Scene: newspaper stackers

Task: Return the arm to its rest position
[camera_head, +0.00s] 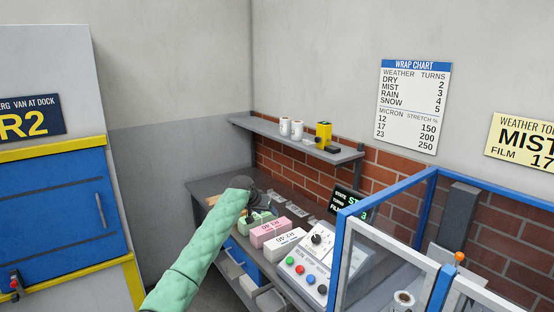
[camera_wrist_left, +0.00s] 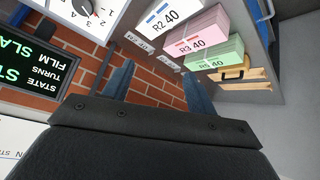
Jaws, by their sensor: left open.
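My left arm, in a green quilted sleeve, reaches in from the bottom of the head view. Its left gripper (camera_head: 243,184) is a dark shape over the back part of the grey workbench (camera_head: 208,184). In the left wrist view, the left gripper (camera_wrist_left: 157,88) shows two separated blue-grey fingers with nothing between them but the brick wall behind. My right gripper is in neither view.
On the bench are a pink stack (camera_head: 270,232), a white stack (camera_head: 285,243), a partly hidden green stack (camera_wrist_left: 220,60) and a control box (camera_head: 312,262). A blue-framed guard (camera_head: 345,240) stands at right. A shelf (camera_head: 265,130) hangs above the bench.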

